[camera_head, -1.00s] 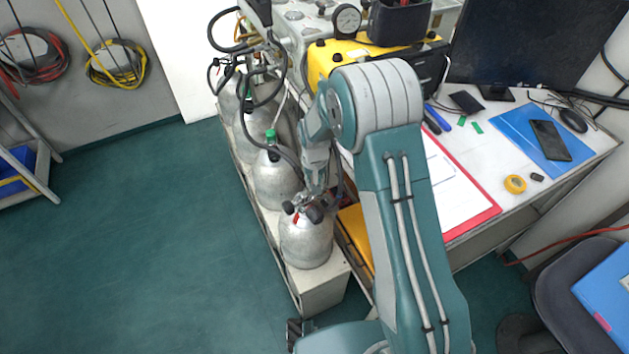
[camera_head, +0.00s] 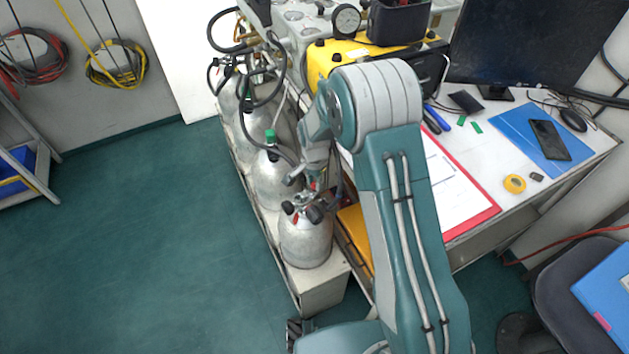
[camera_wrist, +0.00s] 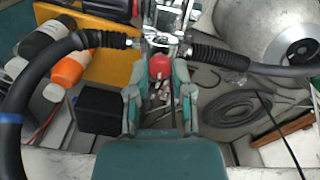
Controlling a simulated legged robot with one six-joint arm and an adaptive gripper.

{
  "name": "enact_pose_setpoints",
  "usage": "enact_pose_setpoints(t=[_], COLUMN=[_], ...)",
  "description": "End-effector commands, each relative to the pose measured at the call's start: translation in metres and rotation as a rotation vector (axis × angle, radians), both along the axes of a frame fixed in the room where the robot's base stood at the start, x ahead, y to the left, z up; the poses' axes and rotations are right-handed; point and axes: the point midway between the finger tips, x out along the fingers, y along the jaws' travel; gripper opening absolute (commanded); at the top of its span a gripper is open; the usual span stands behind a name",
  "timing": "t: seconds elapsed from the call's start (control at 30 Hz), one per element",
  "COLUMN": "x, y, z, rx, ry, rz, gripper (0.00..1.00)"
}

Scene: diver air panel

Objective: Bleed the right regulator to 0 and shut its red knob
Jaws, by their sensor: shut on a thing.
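The red knob (camera_wrist: 160,66) sits near the middle of the wrist view, in front of a metal regulator body (camera_wrist: 162,42) with black hoses at both sides. My gripper (camera_wrist: 160,76) is shut on the red knob, with one teal finger on each side. In the head view, my gripper (camera_head: 314,184) is at the valve fittings (camera_head: 312,207) on top of the nearest silver cylinder (camera_head: 306,245). The knob is hard to make out there, being small and partly behind my gripper. I cannot read the regulator's pressure in either view.
Several cylinders stand in a pale rack (camera_head: 318,290) left of the desk. A yellow case (camera_head: 360,55) and a round gauge (camera_head: 346,21) are at the back. A clipboard (camera_head: 470,222) lies beside my arm. The green floor at left is clear.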

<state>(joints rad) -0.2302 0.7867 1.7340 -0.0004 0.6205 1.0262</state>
Motion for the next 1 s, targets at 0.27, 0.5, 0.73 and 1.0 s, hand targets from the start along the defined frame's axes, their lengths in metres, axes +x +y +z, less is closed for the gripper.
enact_pose_setpoints(t=[0.27,0.5,0.73,1.0], x=[-0.0018,-0.0018,-0.0017,-0.0013], y=[0.0014,0.0015,0.0016,0.0009], z=[-0.002,-0.0019,-0.0018,-0.0006], rx=[0.0,0.0,0.0,0.0], ry=[0.004,0.004,0.004,0.001], rz=[-0.074,-0.087,-0.086,-0.086], gripper=[0.0,0.0,0.0,0.64])
